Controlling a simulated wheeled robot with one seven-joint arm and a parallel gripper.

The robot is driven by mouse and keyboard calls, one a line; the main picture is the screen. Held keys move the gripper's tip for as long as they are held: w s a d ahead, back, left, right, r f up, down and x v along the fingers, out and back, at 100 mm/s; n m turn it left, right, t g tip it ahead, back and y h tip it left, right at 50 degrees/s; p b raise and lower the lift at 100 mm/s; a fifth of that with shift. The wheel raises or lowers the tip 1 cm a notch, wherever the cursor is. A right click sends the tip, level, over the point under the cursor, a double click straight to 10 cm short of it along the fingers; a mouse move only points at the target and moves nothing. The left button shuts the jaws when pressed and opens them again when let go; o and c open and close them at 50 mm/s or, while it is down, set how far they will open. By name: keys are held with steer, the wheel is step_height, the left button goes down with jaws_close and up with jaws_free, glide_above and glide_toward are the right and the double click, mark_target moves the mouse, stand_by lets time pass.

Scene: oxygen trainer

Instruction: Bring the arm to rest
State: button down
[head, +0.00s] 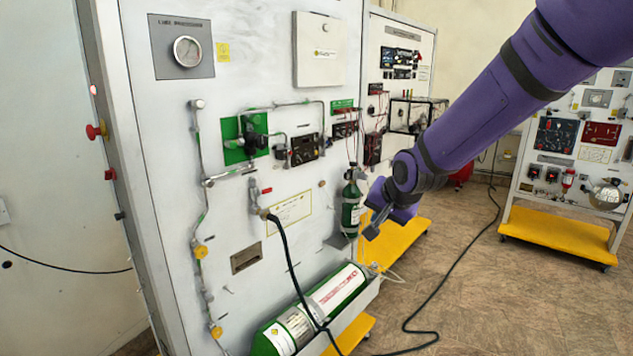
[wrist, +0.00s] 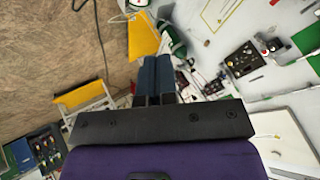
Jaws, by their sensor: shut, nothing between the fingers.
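My purple arm reaches in from the upper right of the head view. My gripper (head: 372,228) hangs at its lower end, in front of the trainer panel near the small green cylinder (head: 351,205). In the wrist view the two dark fingers of my gripper (wrist: 156,62) lie side by side with nothing between them. The gripper is shut and empty. It appears apart from the panel, though the exact gap cannot be told.
The white trainer panel (head: 270,75) carries gauges, pipes and valves. A large green cylinder (head: 318,312) lies at its foot, with a black hose (head: 291,262) above it. A second trainer (head: 560,195) stands at the right on a yellow base.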

steer(key=s+d+r+n+h, duration=0.1)
steer(key=s+d+r, duration=0.35)
steer(key=s, duration=0.25)
steer(key=s+d+r+n+g, duration=0.1)
steer(key=s+d+r, duration=0.2)
steer(key=s+d, duration=0.35)
steer(key=s+d+r+n+h, duration=0.1)
steer(key=s+d+r, duration=0.25)
steer(key=s, duration=0.45)
steer(key=s+d+n+g, duration=0.1)
steer(key=s+d, duration=0.1)
steer(key=s, duration=0.9)
steer(key=shift+s+r+n+h, duration=0.3)
steer(key=shift+s, duration=0.05)
